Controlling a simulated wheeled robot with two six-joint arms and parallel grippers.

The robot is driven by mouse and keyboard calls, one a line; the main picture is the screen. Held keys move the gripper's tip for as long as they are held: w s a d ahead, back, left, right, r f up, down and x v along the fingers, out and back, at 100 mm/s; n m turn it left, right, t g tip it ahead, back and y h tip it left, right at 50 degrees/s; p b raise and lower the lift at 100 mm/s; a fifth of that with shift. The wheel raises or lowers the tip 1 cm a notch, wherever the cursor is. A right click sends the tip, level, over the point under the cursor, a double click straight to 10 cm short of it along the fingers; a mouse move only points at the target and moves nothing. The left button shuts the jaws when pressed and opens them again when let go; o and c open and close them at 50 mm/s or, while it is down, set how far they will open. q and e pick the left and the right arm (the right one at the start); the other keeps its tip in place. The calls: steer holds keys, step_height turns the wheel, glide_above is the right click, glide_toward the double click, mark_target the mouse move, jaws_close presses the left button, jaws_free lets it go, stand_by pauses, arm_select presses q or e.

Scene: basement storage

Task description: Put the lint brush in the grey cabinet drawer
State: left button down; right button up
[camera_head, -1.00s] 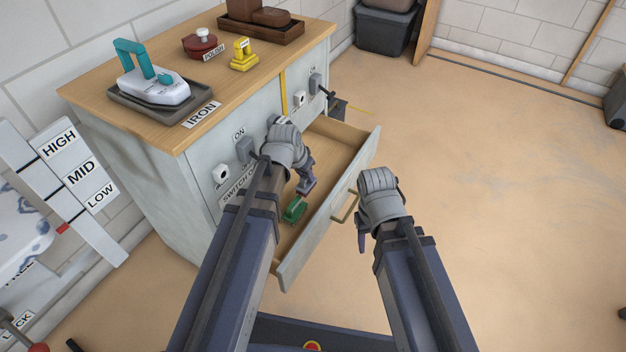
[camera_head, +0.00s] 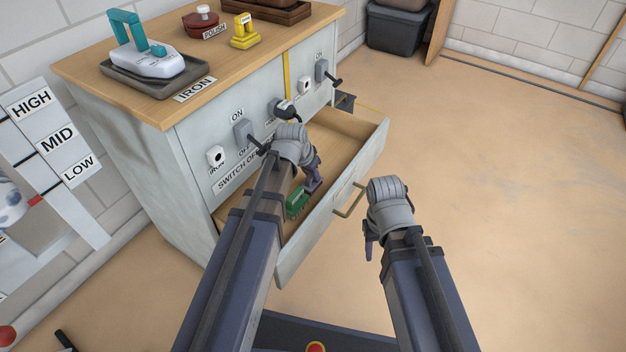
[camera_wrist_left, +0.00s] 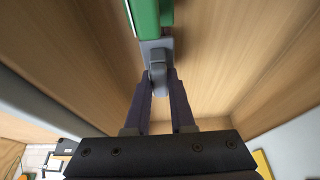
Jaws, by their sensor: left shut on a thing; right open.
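The grey cabinet (camera_head: 160,170) has its drawer (camera_head: 345,135) pulled open, with a brass handle (camera_head: 351,201) on its front. The lint brush (camera_head: 297,203) has a green head and a grey handle; its head is over the drawer's near part. My left gripper (camera_head: 310,184) is shut on its grey handle, and the wrist view shows the fingers (camera_wrist_left: 158,82) closed around the handle (camera_wrist_left: 157,52) with the wooden drawer inside around it. I cannot tell if the brush touches the drawer floor. My right gripper (camera_head: 370,240) is open and empty, outside the drawer near its handle.
On the cabinet top stand an iron (camera_head: 150,60) on a tray, a red polish tin (camera_head: 200,20), a yellow item (camera_head: 244,36) and a brown tray (camera_head: 270,12). Switches (camera_head: 243,132) line the cabinet front above the drawer. The floor (camera_head: 500,180) at right is clear.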

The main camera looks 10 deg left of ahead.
arm_select(q)
steer(key=shift+f, duration=0.15)
steer(key=c, duration=0.8)
jaws_free()
steer(key=shift+o, duration=0.2)
